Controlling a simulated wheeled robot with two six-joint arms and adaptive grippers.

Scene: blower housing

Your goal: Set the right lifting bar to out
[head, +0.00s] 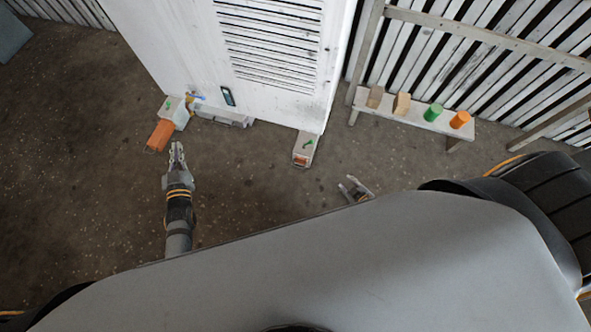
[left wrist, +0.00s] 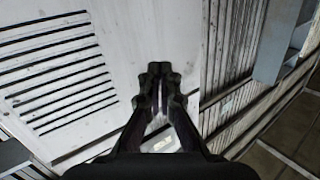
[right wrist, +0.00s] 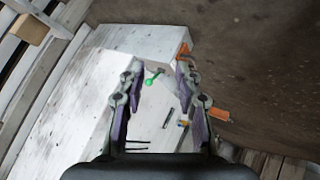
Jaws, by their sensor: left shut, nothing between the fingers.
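The white blower housing (head: 180,45) has louvers on its face. At its right foot is a grey bracket (head: 304,146) with a green pin (head: 309,143); the right lifting bar's orange end (head: 300,161) shows barely at its mouth. In the right wrist view the green pin (right wrist: 152,79) appears between the fingers, with the orange bar end (right wrist: 184,49) beyond. My right gripper (head: 355,187) is open and empty, right of and nearer than the bracket. My left gripper (head: 177,148) is shut and empty, near the left lifting bar (head: 160,135), which sticks out.

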